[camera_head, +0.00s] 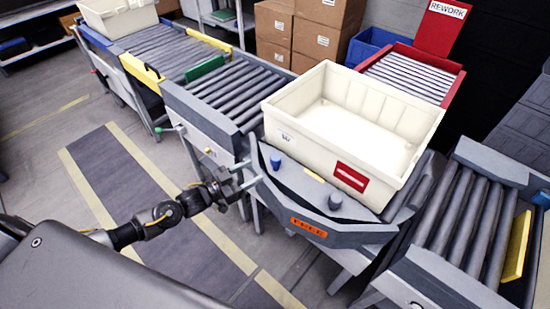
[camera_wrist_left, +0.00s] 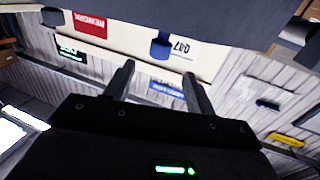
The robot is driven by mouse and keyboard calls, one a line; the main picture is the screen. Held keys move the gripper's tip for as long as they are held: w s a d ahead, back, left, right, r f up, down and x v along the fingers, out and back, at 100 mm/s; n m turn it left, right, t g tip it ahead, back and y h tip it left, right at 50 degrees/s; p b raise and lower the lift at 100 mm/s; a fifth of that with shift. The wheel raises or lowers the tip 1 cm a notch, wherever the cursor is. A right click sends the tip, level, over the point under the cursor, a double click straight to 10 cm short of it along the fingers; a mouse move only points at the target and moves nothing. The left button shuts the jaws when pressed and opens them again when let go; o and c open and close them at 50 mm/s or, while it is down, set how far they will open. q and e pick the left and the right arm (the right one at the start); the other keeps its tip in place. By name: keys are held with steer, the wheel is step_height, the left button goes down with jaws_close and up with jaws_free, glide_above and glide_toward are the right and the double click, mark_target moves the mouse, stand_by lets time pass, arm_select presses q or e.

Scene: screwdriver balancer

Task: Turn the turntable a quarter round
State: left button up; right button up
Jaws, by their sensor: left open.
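The turntable (camera_head: 290,188) is a grey unit with an orange label on its front, standing between roller conveyors. A cream tote (camera_head: 425,130) sits on it, with a red label facing me; its side and labels also show in the wrist view (camera_wrist_left: 125,38). A blue peg (camera_head: 275,162) and a grey peg (camera_head: 335,200) stand up at the turntable's near edge. My left gripper (camera_head: 249,174) is open and empty, just left of the turntable's edge near the blue peg. In the wrist view its fingers (camera_wrist_left: 158,76) point toward a blue peg (camera_wrist_left: 161,46), apparently without touching it.
Roller conveyors stand at the back left (camera_head: 225,92) and right (camera_head: 465,215); a red-sided rework conveyor (camera_head: 410,77) lies behind the tote. Cardboard boxes (camera_head: 318,38) are stacked at the back. Open floor (camera_head: 150,185) lies left of the turntable.

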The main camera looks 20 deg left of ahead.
mark_target(275, 160)
arm_select(q)
steer(key=p+x, duration=0.2)
steer(key=x, duration=0.8)
jaws_close()
